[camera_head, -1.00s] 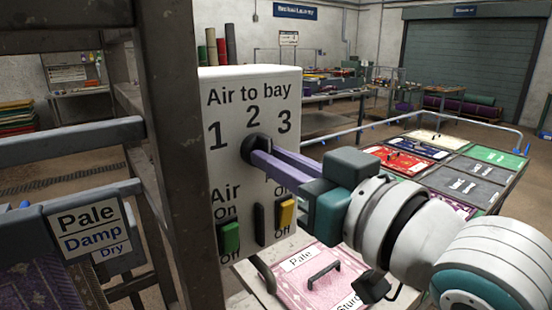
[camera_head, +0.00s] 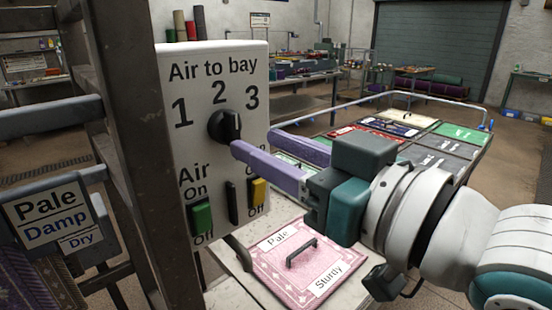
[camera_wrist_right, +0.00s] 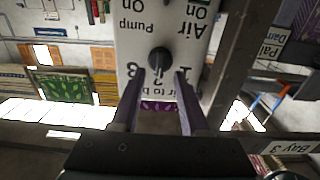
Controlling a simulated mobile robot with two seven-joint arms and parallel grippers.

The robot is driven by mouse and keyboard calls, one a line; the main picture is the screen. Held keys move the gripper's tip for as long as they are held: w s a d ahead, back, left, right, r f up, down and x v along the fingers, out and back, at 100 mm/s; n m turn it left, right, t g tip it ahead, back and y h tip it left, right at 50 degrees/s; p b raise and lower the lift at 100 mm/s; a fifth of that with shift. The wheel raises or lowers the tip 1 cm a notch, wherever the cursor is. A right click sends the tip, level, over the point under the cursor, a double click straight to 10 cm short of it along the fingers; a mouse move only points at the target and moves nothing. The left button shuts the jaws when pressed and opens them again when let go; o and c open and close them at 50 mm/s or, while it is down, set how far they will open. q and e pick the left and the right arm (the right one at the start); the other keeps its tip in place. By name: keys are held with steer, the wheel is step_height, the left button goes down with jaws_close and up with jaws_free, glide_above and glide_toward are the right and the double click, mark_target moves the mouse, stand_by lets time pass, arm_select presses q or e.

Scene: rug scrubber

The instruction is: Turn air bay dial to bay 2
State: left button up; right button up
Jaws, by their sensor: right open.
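The air bay dial (camera_head: 226,125) is a black round knob with a raised bar, on a white panel (camera_head: 260,60) marked "Air to bay" 1, 2, 3. Its bar looks roughly upright, in line with the 2; the wrist view shows the dial (camera_wrist_right: 159,60) upside down with the bar also in line with the 2. My right gripper (camera_head: 255,143) has its purple fingers spread and empty, just in front of and slightly below the dial, apart from it. In the wrist view the fingers (camera_wrist_right: 159,75) stand either side of the dial. My left gripper is not in view.
A pink rug sample (camera_head: 290,270) with a handle lies under my right arm. A dark metal post (camera_head: 130,150) stands close left of the panel.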

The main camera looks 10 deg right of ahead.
steer(key=shift+b+v, duration=0.45)
steer(key=shift+v, duration=2.4)
steer(key=shift+f, duration=0.1)
